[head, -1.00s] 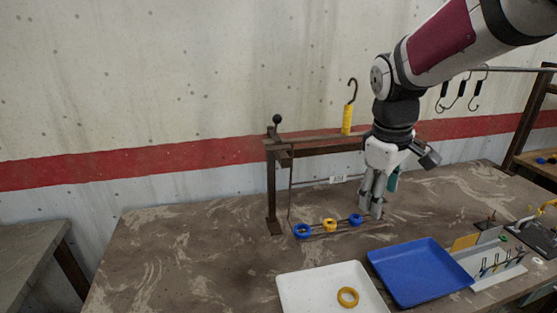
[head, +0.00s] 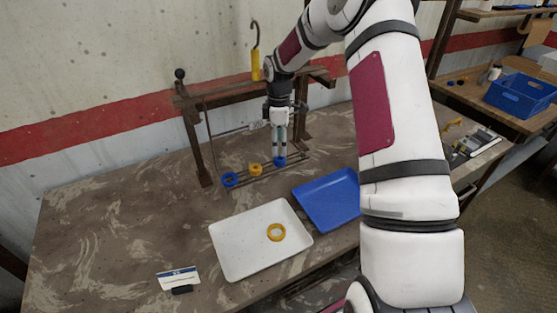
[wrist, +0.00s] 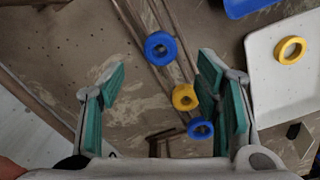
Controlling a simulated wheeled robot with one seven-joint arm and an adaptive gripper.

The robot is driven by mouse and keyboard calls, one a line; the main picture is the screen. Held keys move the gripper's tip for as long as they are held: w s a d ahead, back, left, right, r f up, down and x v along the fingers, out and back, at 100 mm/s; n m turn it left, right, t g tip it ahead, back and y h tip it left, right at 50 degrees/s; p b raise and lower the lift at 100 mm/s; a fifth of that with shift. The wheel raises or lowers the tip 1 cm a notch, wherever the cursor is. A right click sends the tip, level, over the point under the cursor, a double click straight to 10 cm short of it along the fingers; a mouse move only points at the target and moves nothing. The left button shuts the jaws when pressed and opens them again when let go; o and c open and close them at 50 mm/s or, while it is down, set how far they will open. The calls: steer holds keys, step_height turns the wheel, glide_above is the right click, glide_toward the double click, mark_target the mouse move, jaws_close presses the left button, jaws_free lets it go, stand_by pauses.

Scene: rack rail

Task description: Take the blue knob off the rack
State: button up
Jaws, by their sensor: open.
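Two blue ring-shaped knobs and a yellow one sit in a row on the low rods of the rack. In the head view the left blue knob (head: 230,180) is apart from my gripper, and the yellow knob (head: 255,169) is between the two blue ones. The right blue knob (head: 280,161) is just below my gripper (head: 279,153). In the wrist view my gripper (wrist: 163,85) is open and empty. That right blue knob (wrist: 160,48) shows between and beyond the spread teal-padded fingers. The yellow knob (wrist: 185,97) and other blue knob (wrist: 200,128) lie by the right finger.
A dark rack frame (head: 203,150) stands around the rods, with a crossbar above. A white tray (head: 240,255) holding a yellow ring (head: 276,232) and a blue tray (head: 325,200) lie in front. A small sign (head: 178,278) stands front left. The table's left part is clear.

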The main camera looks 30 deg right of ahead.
mark_target(280, 161)
step_height(280, 161, down, 6)
steer(key=shift+f+p, duration=0.1)
steer(key=shift+p, duration=0.4)
steer(key=c, duration=1.3)
